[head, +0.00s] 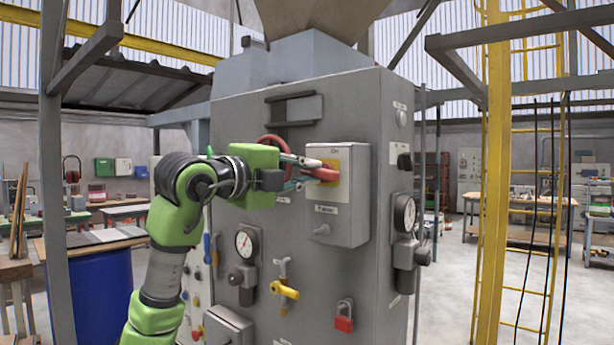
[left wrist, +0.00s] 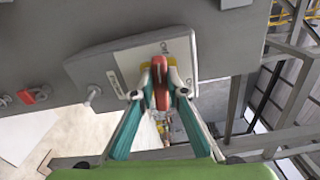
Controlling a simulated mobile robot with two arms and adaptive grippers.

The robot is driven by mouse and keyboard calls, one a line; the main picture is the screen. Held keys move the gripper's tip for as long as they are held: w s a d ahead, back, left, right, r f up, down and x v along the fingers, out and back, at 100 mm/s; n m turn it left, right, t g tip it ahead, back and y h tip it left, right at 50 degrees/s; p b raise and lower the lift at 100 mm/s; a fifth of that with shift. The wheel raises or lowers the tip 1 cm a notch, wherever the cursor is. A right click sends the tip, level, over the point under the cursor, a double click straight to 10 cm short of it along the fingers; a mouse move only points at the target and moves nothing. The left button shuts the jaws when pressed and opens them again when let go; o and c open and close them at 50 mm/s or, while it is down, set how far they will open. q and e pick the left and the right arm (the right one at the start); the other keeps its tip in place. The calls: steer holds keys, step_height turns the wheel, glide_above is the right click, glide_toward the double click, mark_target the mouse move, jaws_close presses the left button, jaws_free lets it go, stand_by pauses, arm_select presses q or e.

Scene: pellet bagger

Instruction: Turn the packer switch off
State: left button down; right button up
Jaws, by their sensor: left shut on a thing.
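The packer switch is a red handle (head: 325,174) on a yellow plate (head: 331,166), set on the front of a grey box (head: 354,208) on the machine. My left gripper (head: 312,170) reaches it from the left and is shut on the handle. In the left wrist view the red handle (left wrist: 160,82) stands between the two fingertips (left wrist: 159,92), which touch it on both sides. The fingers hide part of the handle and plate, and I cannot read the switch position. My right gripper is not in view.
Below are a pressure gauge (head: 247,242), a yellow valve handle (head: 285,290) and a red padlock (head: 344,316). A red handwheel (head: 273,146) sits behind my left gripper. A blue drum (head: 104,292) stands at left. A yellow column (head: 492,190) and open floor are at right.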

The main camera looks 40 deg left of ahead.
arm_select(q)
steer(key=shift+f+n, duration=0.1)
steer(key=shift+n, duration=0.9)
steer(key=c, duration=2.3)
jaws_free()
steer(key=o, duration=0.3)
steer(key=shift+w, duration=0.15)
steer(key=s, duration=0.8)
steer(key=s+a, duration=0.1)
steer(key=s, duration=0.3)
